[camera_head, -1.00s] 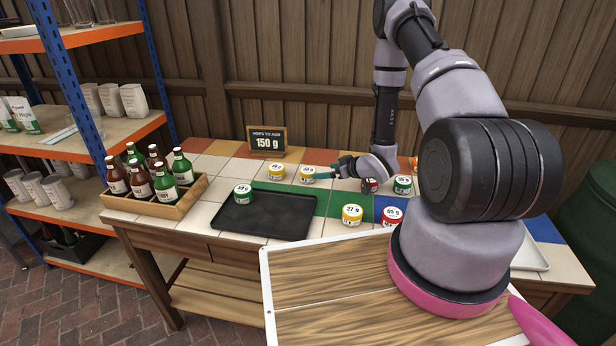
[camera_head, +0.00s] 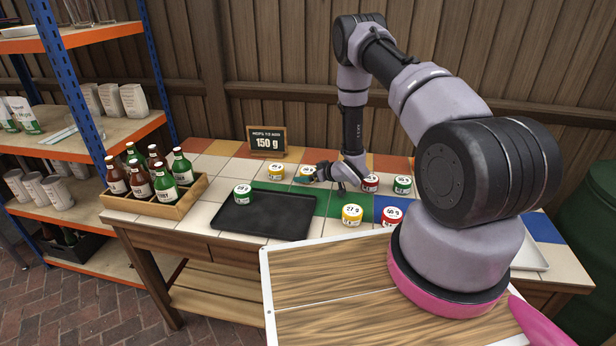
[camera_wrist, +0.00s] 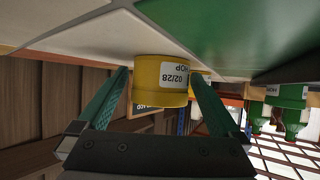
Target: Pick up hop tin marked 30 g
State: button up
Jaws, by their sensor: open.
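A yellow hop tin (camera_head: 304,177) stands on the far part of the tiled table, partly hidden by my gripper (camera_head: 318,173). In the wrist view a yellow tin (camera_wrist: 160,82) is between my two teal fingers, with a white label reading 02/28 and HOP. The fingers are open, one on each side, and I cannot tell whether either touches it. No 30 g mark is readable on it. Another yellow tin (camera_head: 276,171) stands just to its left.
Around are a red tin (camera_head: 370,183), a green tin (camera_head: 404,185), a yellow 27 g tin (camera_head: 352,214) and a red tin (camera_head: 392,215). A bottle crate (camera_head: 160,206) and a 150 g sign (camera_head: 267,141) stand nearby.

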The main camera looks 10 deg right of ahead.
jog(key=shift+c, duration=0.3)
jog(key=c, duration=1.2)
jog(key=shift+r, duration=0.15)
